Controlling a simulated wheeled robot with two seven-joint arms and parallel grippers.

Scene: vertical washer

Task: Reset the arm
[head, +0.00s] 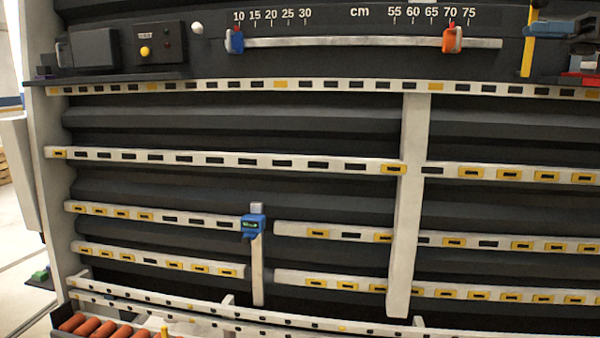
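I cannot make out either gripper clearly. A dark blue-grey part (562,28) reaches in at the upper right edge, beside a yellow upright bar (529,45); I cannot tell whether it is part of my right gripper or of the machine. No fingertips show there. No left gripper shows in the head view. The washer (240,130) fills most of the picture, with dark ridged panels crossed by pale slotted rails.
A centimetre scale bar (350,43) carries a blue slider (235,40) and an orange slider (452,38). A control box (157,45) sits at upper left. A pale upright (408,200) crosses the rails. A blue clamp (253,225) and orange rollers (95,329) stand lower left.

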